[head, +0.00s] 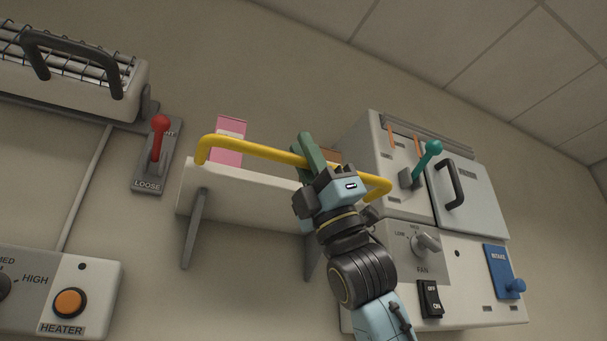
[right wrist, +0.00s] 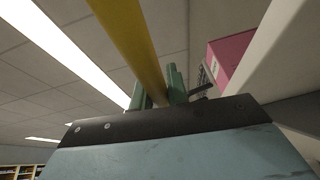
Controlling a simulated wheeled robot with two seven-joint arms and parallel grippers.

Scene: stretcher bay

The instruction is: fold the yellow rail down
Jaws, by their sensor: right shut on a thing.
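The yellow rail (head: 246,148) runs along the front of a white wall shelf in the head view and stands above the shelf's top edge. My right gripper (head: 309,152) is shut on the rail near its right part, with its green fingers around the bar. In the right wrist view the yellow rail (right wrist: 133,45) passes between the green fingers of my right gripper (right wrist: 160,88). My left gripper is in neither view.
The white shelf (head: 240,186) on grey brackets carries a pink box (head: 229,140). A red lever (head: 159,127) is to its left. A white cabinet (head: 385,160) with a teal lever (head: 430,150) is close on the right. A heater panel (head: 95,285) is lower left.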

